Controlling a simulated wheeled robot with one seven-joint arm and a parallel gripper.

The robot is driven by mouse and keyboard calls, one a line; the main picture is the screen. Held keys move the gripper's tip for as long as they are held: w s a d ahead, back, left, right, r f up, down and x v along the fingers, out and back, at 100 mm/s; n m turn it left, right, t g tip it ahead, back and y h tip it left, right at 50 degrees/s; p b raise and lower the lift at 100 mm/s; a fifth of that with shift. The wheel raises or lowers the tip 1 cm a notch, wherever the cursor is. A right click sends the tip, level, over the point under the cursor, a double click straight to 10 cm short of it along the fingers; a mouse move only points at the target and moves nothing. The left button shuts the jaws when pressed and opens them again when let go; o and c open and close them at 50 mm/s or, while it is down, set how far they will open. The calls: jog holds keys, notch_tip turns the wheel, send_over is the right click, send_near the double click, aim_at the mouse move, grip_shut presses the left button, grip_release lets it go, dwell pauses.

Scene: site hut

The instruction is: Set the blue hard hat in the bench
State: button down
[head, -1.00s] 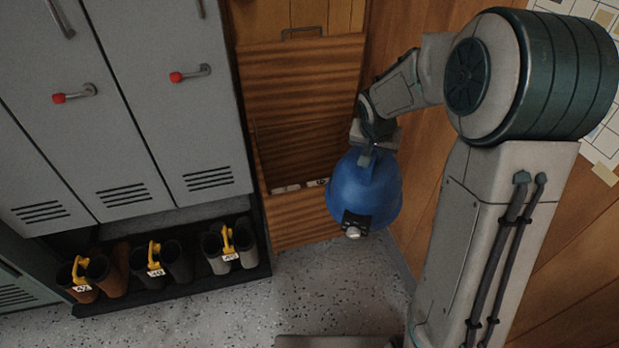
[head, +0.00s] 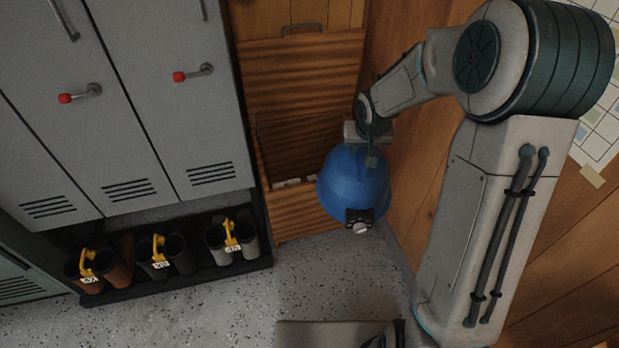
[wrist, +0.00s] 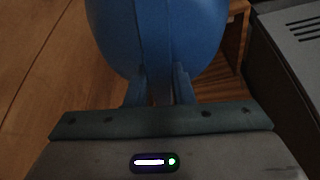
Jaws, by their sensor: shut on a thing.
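The blue hard hat (head: 350,188) hangs from my gripper (head: 366,158), with a dark lamp-like fitting at its lower front. My gripper is shut on the hat's edge; in the wrist view the two fingers (wrist: 160,88) pinch the blue hat (wrist: 160,35). The wooden bench (head: 305,215) stands in the corner with its lid (head: 300,80) raised against the wall. Its dark inside shows, with a few small pale things low in it. The hat is in front of the bench's right part and hides it. I cannot tell whether the hat is above the opening.
Grey lockers (head: 150,100) with red-tipped handles stand to the left of the bench. Below them is a dark boot rack (head: 190,275) with several tagged boots. A wood-panelled wall (head: 415,180) is close on the right.

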aim_at(341, 161)
jog(key=a+f+n+y, duration=0.1)
jog(key=a+f+n, duration=0.1)
jog(key=a+f+n+y, duration=0.1)
jog(key=f+n, duration=0.1)
jog(key=n, duration=0.1)
jog(key=a+f+n+g+y, duration=0.1)
jog(key=a+f+n, duration=0.1)
jog(key=n, duration=0.1)
jog(key=shift+s+a+f, duration=0.1)
jog(key=shift+s+a, duration=0.1)
jog(key=shift+a, duration=0.1)
jog(key=s+a+f+n+g+y, duration=0.1)
jog(key=a+f+n+g, duration=0.3)
jog(key=a+n, duration=0.4)
jog(key=shift+s+a+n+g, duration=0.2)
jog(key=shift+a+n+g, duration=0.1)
jog(key=shift+n, duration=2.2)
jog(key=shift+f, duration=0.1)
